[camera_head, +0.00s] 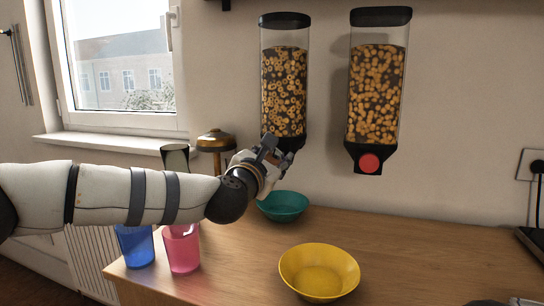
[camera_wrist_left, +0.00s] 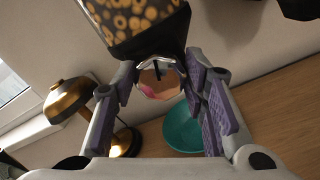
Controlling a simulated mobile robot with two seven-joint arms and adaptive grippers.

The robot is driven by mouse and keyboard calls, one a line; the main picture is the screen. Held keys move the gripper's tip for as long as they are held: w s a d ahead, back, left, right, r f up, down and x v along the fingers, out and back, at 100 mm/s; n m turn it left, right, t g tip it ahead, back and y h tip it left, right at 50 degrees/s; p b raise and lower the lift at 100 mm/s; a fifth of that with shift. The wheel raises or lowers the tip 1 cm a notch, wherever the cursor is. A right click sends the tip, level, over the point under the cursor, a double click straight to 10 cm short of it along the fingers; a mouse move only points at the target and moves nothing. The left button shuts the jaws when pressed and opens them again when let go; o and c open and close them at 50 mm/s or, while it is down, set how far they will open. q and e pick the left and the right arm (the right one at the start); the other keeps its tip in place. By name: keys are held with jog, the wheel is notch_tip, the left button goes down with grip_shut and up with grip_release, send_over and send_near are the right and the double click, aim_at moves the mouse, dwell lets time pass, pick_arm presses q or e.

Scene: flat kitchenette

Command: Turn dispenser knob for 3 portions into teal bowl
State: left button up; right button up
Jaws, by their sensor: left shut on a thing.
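The left dispenser (camera_head: 284,90) hangs on the wall, filled with ring-shaped cereal. My left gripper (camera_head: 280,150) is at its lower end, shut on its knob, which the gripper hides in the head view. In the left wrist view, my gripper's fingers (camera_wrist_left: 160,75) stand on both sides of the spout end; a small round tan and pink patch shows between them, and I cannot make out the knob clearly. The teal bowl (camera_head: 284,207) stands on the counter below this dispenser. It also shows in the left wrist view (camera_wrist_left: 183,132). No cereal is visible in it.
A second dispenser (camera_head: 376,90) with a red knob (camera_head: 369,163) hangs to the right. A yellow bowl (camera_head: 319,272) stands nearer on the wooden counter (camera_head: 420,250). Blue (camera_head: 137,246) and pink (camera_head: 182,248) cups and a gold lamp (camera_head: 215,142) are at left.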

pick_arm(q)
jog(key=m, duration=0.3)
jog(key=shift+m, duration=0.4)
jog(key=m+p, duration=0.1)
jog(key=m, duration=0.2)
jog(key=shift+d+m, duration=0.1)
jog(key=shift+m, duration=0.2)
jog(key=m, duration=0.3)
jog(key=shift+m+p, duration=0.3)
jog(key=shift+p, duration=0.1)
jog(key=shift+f+m+p, duration=0.2)
jog(key=shift+m+p, duration=0.1)
jog(key=shift+m, duration=1.5)
pick_arm(e)
jog(key=shift+t, duration=0.6)
jog(key=shift+w+r, duration=1.45)
jog(key=shift+r, duration=0.05)
pick_arm(q)
jog(key=o, duration=1.2)
jog(key=shift+c, duration=0.2)
